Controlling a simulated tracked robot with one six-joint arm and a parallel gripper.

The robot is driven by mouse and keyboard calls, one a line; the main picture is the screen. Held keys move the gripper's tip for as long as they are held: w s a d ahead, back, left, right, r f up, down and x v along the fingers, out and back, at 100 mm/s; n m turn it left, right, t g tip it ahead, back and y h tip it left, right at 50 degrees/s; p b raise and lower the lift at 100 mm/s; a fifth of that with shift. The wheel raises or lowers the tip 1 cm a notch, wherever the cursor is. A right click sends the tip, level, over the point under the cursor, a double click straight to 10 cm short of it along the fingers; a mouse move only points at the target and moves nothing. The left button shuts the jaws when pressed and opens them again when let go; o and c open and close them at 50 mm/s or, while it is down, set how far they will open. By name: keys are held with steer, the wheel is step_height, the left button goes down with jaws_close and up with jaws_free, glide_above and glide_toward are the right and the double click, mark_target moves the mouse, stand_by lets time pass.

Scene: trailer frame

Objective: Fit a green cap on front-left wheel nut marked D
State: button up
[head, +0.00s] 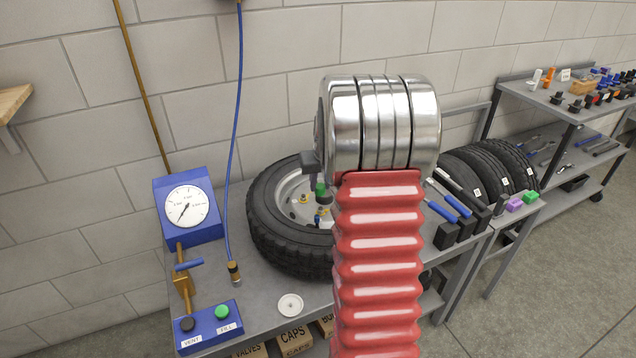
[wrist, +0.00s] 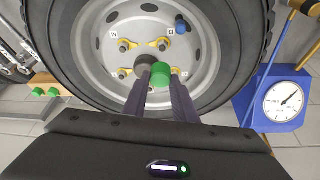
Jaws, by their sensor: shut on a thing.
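My gripper (wrist: 160,92) is shut on a green cap (wrist: 161,72) and holds it in front of the wheel (wrist: 80,50). The wheel has a black tyre and a grey rim. Its wheel nuts, such as the upper left one (wrist: 124,46), have yellow pointers and small white letter tags. A blue piece (wrist: 181,24) is at the upper right of the rim. In the head view the wheel (head: 268,232) lies on the bench, and the green cap (head: 320,188) shows over its rim, left of my red arm sleeve.
A blue gauge box (head: 187,208) stands left of the wheel, with a hanging blue hose. A VENT/FILL button box (head: 209,327) and a white disc (head: 290,305) are at the bench front. Bins marked CAPS (head: 294,340) are below. Tools and tyres (head: 490,170) are right.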

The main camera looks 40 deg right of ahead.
glide_above(321, 210)
steer(key=shift+w+d+f, duration=0.1)
steer(key=shift+w+f, duration=0.05)
steer(key=shift+f, duration=1)
steer(key=shift+w+d+f, duration=0.1)
steer(key=shift+f, duration=1.05)
steer(key=shift+s+a, duration=0.1)
steer(key=shift+s, duration=0.1)
steer(key=shift+f, duration=1.55)
steer(key=o, duration=1.1)
steer(key=shift+o, duration=0.4)
steer(key=o, duration=0.4)
steer(key=shift+r, duration=0.1)
